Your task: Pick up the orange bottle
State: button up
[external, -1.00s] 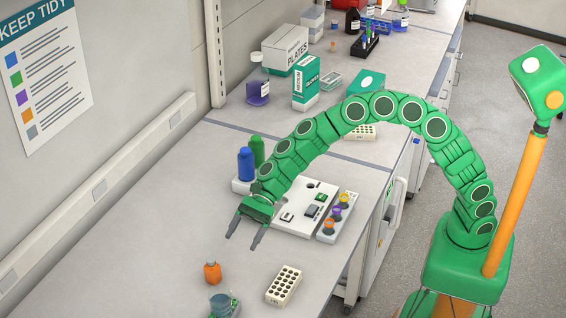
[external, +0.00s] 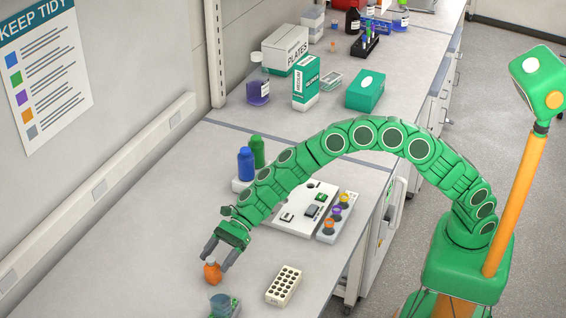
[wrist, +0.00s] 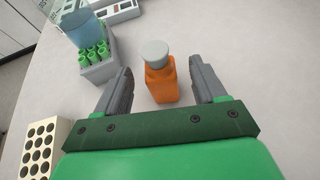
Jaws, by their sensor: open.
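The orange bottle (external: 212,272) stands upright on the bench in the lower left of the external view. In the wrist view the orange bottle (wrist: 160,82) has a grey cap and sits between the two fingers. My gripper (external: 216,260) is open around the bottle, one finger on each side.
A grey rack with green-capped tubes and a blue translucent top (wrist: 92,50) stands close to the left finger; it also shows in the external view (external: 222,304). A white block with holes (external: 283,286) is to the right. Bench left of the bottle is clear.

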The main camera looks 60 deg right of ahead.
aim_at(207, 269)
jog(key=x, duration=0.3)
jog(key=shift+a+f, duration=0.2)
jog(key=shift+f, duration=0.05)
jog(key=shift+w+a+f, duration=0.1)
jog(key=shift+w+a, duration=0.05)
jog(key=shift+a, duration=0.55)
jog(key=c, duration=1.1)
